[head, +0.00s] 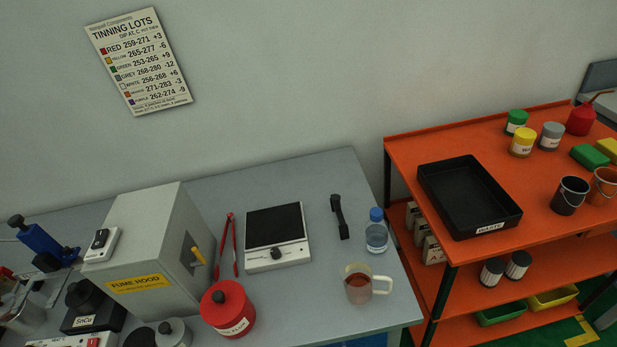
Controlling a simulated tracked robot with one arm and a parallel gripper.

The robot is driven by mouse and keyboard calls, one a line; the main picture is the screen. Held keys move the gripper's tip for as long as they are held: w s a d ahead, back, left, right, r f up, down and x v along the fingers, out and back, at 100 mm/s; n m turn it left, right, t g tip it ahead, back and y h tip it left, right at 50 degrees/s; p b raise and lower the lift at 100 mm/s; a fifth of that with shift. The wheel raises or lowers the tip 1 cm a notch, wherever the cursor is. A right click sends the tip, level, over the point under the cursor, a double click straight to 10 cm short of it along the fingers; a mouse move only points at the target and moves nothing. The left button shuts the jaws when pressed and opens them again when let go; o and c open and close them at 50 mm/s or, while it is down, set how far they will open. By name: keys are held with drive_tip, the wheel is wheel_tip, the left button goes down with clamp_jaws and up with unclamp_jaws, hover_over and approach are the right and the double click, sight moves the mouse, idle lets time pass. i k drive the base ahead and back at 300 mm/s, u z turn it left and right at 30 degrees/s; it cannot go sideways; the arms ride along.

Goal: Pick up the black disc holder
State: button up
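An orange shelf cart (540,215) carrying a black waste tray (469,197) is right.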

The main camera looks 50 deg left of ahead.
sight(334, 199)
drive_tip(key=u, duration=0.55)
drive_tip(key=i, duration=1)
drive_tip(key=u, duration=0.55)
drive_tip(key=k, duration=0.7)
drive_tip(key=u, duration=0.2)
drive_tip(key=i, duration=0.7)
drive_tip(key=z, duration=0.1)
